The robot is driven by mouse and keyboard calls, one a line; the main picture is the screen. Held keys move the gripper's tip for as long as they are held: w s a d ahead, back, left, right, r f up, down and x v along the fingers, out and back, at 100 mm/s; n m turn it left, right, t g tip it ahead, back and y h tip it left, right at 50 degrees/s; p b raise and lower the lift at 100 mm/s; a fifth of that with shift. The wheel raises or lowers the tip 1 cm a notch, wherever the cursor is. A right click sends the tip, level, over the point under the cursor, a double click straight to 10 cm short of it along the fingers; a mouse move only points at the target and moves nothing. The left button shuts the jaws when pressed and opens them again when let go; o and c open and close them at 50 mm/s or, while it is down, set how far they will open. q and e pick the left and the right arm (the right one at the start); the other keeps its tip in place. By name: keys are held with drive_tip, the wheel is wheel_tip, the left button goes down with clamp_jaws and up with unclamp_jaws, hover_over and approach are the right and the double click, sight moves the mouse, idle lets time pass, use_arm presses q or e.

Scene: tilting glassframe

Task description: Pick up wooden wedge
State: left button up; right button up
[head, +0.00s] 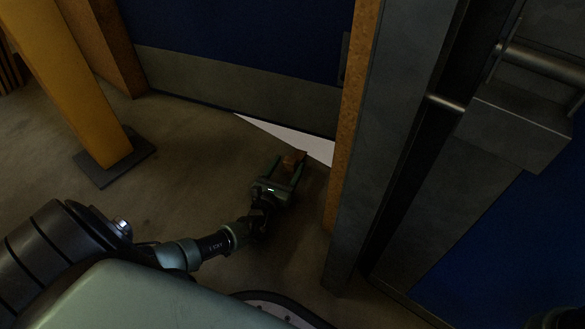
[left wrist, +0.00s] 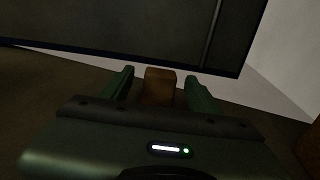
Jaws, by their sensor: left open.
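The wooden wedge (head: 293,159) is a small brown block on the floor, close to the bottom edge of the blue and grey door. My left gripper (head: 288,170) reaches down to it from the near side. In the left wrist view the wedge (left wrist: 159,86) stands between the two green fingers of my left gripper (left wrist: 161,88). The fingers are open, with a visible gap on each side of the wedge. The wedge's lower part is hidden behind the gripper body in the left wrist view. My right gripper does not show.
An orange-edged frame post (head: 352,110) rises close on the right. A yellow post (head: 75,90) on a dark base stands at left. The floor (head: 190,150) between is clear.

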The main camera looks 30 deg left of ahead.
use_arm(q)
drive_tip(key=shift+w, duration=0.1)
clamp_jaws()
drive_tip(key=shift+r, duration=0.1)
